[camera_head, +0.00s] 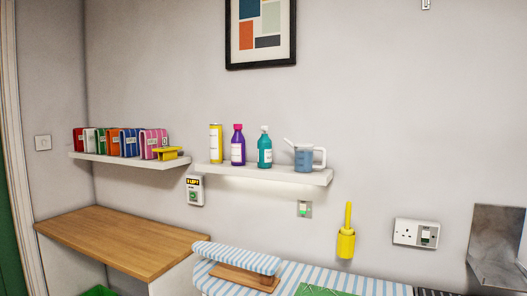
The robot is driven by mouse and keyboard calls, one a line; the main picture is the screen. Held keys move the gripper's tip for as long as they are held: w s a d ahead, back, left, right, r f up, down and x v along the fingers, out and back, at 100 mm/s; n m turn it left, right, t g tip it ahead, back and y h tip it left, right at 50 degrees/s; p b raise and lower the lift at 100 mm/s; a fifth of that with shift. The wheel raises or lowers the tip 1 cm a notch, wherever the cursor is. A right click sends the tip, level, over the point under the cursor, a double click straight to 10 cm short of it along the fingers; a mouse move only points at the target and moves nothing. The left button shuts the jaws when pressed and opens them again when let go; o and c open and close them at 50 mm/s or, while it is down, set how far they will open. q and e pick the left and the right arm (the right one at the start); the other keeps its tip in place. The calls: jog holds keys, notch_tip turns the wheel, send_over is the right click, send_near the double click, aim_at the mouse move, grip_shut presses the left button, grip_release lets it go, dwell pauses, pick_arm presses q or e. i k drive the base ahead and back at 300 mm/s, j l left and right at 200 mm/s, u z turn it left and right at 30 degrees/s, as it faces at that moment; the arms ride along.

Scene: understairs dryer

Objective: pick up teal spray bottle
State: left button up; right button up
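The teal spray bottle (265,149) stands upright on the right-hand white wall shelf (288,176). It has a white label and a pale top. A purple bottle with a pink cap (238,147) stands to its left, and a blue-grey jug or watering can (304,158) stands close to its right. Neither of my grippers is in view.
A yellow can (216,144) stands at the shelf's left end. Another shelf (130,160) holds several boxes or binders and a yellow item. Below are a wooden countertop (120,240), a striped ironing surface (330,278) and a yellow wall-mounted brush holder (346,243).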

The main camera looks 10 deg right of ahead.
aim_at(265, 144)
jog(key=i+j, duration=0.5)
jog(key=j, duration=0.2)
jog(key=i+j+z, duration=0.15)
jog(key=j+z, duration=0.2)
jog(key=i+j+z, duration=0.15)
jog(key=z, duration=0.2)
jog(key=i+j+z, duration=0.1)
jog(key=j+z, duration=0.25)
jog(key=j, duration=0.15)
